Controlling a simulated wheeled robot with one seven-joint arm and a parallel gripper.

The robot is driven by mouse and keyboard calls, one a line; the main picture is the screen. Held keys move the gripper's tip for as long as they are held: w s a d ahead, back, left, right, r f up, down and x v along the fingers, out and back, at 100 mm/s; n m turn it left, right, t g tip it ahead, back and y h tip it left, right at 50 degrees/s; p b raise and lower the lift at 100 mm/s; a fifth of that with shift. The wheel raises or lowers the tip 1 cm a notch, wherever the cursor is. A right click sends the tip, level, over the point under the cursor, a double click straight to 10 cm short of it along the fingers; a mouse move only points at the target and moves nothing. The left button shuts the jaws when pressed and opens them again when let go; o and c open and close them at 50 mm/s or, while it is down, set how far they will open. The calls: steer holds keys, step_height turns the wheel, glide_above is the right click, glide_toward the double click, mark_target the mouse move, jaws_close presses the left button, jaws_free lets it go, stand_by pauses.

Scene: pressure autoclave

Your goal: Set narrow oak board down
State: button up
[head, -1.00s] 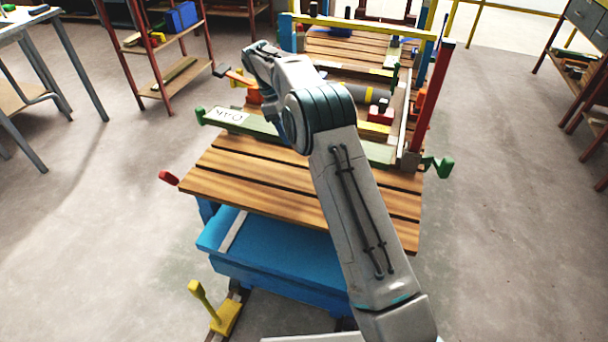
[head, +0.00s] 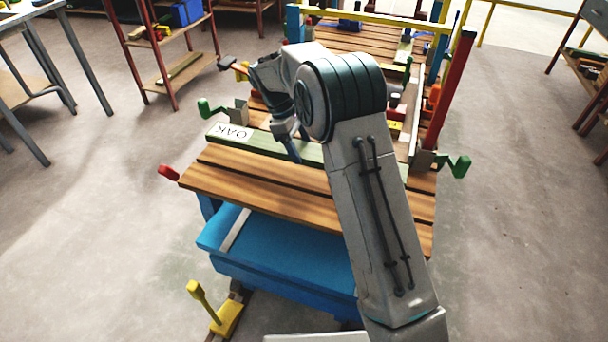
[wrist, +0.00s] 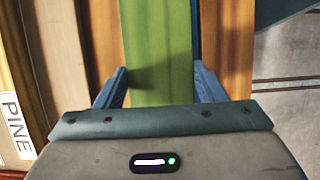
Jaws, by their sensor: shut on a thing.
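The narrow oak board (head: 262,143), green with a white OAK label (head: 231,133) at its left end, lies crosswise over the near part of the slatted wooden table top (head: 270,182). My gripper (head: 290,148) reaches down onto it. In the wrist view the green board (wrist: 158,50) runs between the two blue fingers of my gripper (wrist: 160,88), which are shut on it. Whether its underside touches the slats or hangs slightly above them cannot be told. Its right part is hidden behind my arm in the head view.
Green-handled clamps stand at left (head: 212,109) and right (head: 455,165) behind the board. A board labelled PINE (wrist: 15,130) lies at left in the wrist view. A red post (head: 450,88) rises at right. The near slats are bare.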

mark_target(304, 162)
steer(key=s, duration=0.1)
steer(key=s+f, duration=0.1)
steer(key=s+d+f, duration=0.1)
steer(key=s, duration=0.1)
steer(key=shift+f+b, duration=0.15)
steer(key=shift+b, duration=0.15)
steer(key=shift+f+b, duration=0.4)
steer(key=shift+f, duration=1.6)
steer(key=shift+f, duration=0.15)
steer(key=o, duration=1.5)
steer(key=p+v, duration=0.2)
steer(key=v, duration=1)
steer(key=shift+s+r, duration=0.1)
steer(key=shift+r, duration=0.1)
